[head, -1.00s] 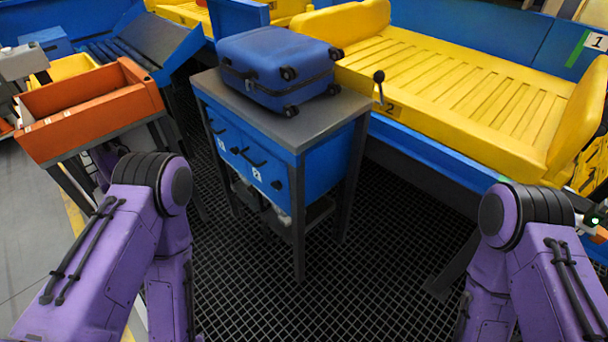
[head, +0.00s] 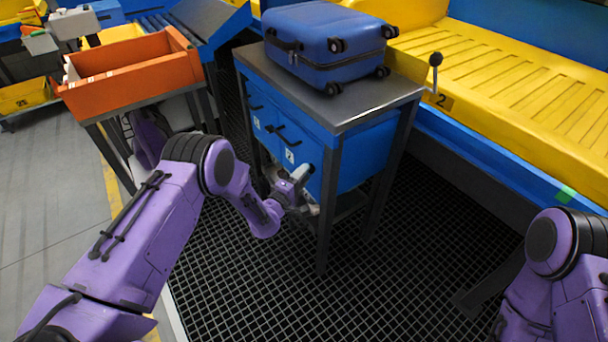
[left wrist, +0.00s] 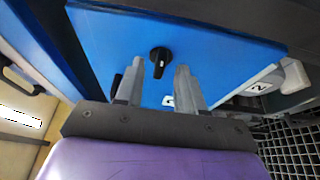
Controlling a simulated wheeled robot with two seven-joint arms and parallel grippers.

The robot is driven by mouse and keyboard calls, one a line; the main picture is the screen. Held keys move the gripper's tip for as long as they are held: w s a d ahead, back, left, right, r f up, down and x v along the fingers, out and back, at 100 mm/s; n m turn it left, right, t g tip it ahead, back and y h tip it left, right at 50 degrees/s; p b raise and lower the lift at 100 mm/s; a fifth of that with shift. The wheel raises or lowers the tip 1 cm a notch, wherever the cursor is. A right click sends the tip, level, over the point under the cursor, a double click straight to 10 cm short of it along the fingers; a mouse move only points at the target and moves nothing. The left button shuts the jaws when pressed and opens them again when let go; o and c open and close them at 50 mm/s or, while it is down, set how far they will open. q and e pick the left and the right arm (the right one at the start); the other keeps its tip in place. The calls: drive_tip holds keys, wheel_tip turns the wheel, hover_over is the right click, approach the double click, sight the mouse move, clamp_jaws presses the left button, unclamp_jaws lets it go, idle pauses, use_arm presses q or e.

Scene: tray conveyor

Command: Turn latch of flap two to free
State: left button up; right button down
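In the left wrist view a black round latch knob (left wrist: 160,61) with a pale mark sits on a blue panel (left wrist: 220,55). My left gripper (left wrist: 160,70) is open, its two grey fingers apart and pointing at the panel, with the knob framed between the tips. I see no contact. A white label (left wrist: 168,100) is partly hidden between the fingers. In the head view my left gripper (head: 303,182) is at the lower front of the blue cabinet (head: 350,155), below the flap label (head: 290,156), and hides the latch there. My right gripper is out of view.
A blue suitcase (head: 325,45) lies on the grey cabinet top (head: 365,98). An orange bin (head: 130,75) stands at the left. A yellow conveyor tray (head: 530,85) and a black lever (head: 435,70) are at the right. The grid floor (head: 250,285) in front is clear.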

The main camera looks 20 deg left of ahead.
use_arm(q)
drive_tip(key=shift+w+d, duration=0.15)
drive_tip(key=shift+w, duration=0.4)
clamp_jaws()
drive_tip(key=m+h+b, duration=0.3)
drive_tip(key=m+b, duration=0.3)
drive_tip(key=m, duration=0.1)
drive_tip(key=m+h+b, duration=0.3)
drive_tip(key=m+b, duration=0.2)
drive_tip(key=m, duration=0.3)
drive_tip(key=m+h+b, duration=0.3)
drive_tip(key=m+b, duration=0.3)
drive_tip(key=m, duration=0.1)
drive_tip(key=shift+w+a+f+b, duration=0.25)
drive_tip(key=shift+a+f+b, duration=0.1)
drive_tip(key=shift+f, duration=0.05)
drive_tip(key=shift+r+m, duration=0.1)
drive_tip(key=shift+m, duration=0.3)
